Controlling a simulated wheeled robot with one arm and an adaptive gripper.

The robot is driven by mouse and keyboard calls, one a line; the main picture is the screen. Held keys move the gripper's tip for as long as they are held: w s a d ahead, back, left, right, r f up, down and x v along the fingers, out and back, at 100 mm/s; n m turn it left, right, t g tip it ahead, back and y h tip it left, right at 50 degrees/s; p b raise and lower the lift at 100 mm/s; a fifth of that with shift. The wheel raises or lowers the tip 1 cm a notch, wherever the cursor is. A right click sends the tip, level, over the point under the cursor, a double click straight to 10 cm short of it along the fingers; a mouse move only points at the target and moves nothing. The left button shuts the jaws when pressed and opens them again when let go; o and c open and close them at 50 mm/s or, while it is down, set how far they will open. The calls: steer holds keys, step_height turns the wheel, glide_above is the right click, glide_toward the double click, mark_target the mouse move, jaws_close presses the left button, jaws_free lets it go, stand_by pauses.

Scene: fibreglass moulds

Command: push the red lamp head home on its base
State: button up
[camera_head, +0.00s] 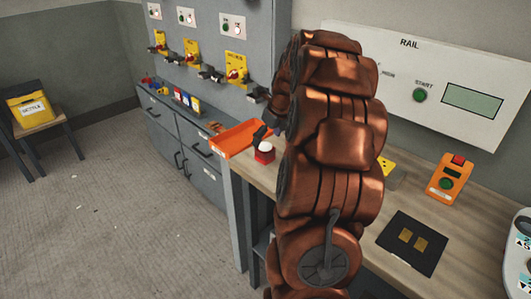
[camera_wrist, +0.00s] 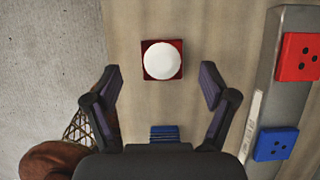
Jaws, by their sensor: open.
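A red square block with a white dome on top (camera_head: 265,152) stands on the wooden bench beside the orange tray. In the wrist view the same white dome (camera_wrist: 162,60) is seen from above, centred on its dark red square. This is the only lamp-like thing I see; I cannot tell head from base, nor whether there is a gap between them. My gripper (camera_wrist: 161,80) is open and empty, its fingertips to the left and right, just nearer the picture's bottom than the block and not touching it. In the head view my gripper (camera_head: 263,133) is close above the block, partly hidden by my arm.
The orange tray (camera_head: 238,138) sits at the bench's far left end. In the wrist view a grey rail on the right carries a red socket (camera_wrist: 298,57) and a blue socket (camera_wrist: 275,144). A blue piece (camera_wrist: 165,133) lies below the fingers. A dark mat (camera_head: 411,243) lies nearer.

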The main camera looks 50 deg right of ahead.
mark_target(265, 144)
steer(key=shift+x, duration=0.8)
steer(key=shift+s+p+x, duration=0.15)
steer(key=shift+p+x, duration=0.35)
steer(key=shift+x, duration=0.85)
steer(key=shift+s+p+x, duration=0.1)
steer(key=shift+p+x, duration=0.35)
steer(key=shift+x, duration=0.85)
steer(key=shift+d, duration=0.15)
steer(key=c, duration=1.2)
steer(key=shift+o, duration=0.2)
